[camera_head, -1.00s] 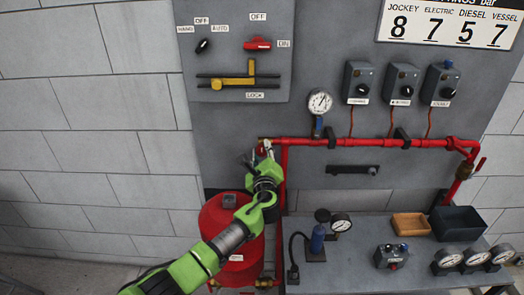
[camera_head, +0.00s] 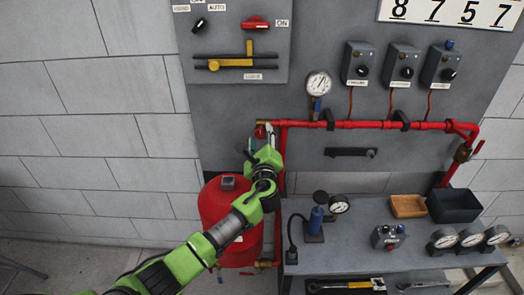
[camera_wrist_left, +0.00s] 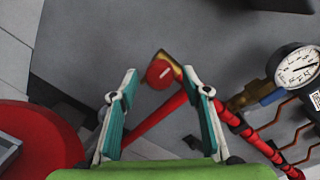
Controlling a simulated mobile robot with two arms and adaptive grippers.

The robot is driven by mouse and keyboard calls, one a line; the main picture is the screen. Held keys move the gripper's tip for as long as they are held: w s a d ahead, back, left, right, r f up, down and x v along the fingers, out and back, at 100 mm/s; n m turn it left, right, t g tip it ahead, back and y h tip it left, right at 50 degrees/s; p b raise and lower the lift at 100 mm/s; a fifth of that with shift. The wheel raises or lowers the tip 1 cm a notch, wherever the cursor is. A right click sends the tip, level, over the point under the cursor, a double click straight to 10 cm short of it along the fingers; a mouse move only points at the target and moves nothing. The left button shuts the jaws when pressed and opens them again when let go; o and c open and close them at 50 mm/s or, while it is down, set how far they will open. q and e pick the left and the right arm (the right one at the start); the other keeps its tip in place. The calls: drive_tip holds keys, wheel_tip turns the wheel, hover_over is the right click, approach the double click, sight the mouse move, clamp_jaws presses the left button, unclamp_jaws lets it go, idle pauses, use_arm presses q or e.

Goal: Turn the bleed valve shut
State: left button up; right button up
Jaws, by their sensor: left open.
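The bleed valve appears as a round red knob with a pale mark (camera_wrist_left: 160,74) on a brass fitting at the left end of the red pipe. In the head view only a small red part of the knob (camera_head: 259,131) shows beside my gripper. My left gripper (camera_head: 261,141) is raised at this pipe end. In the left wrist view its teal-padded fingers (camera_wrist_left: 160,84) are open, one on each side of the knob in the picture. I cannot tell whether the fingertips reach around it. Nothing is held. My right gripper is out of view.
The red pipe (camera_head: 370,125) runs right along the grey panel, with a pressure gauge (camera_head: 318,84) above it.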

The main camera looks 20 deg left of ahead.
use_arm(q)
drive_tip(key=v, duration=0.9)
drive_tip(key=shift+s, duration=0.35)
drive_tip(key=shift+d+f, duration=0.1)
drive_tip(key=shift+d, duration=0.05)
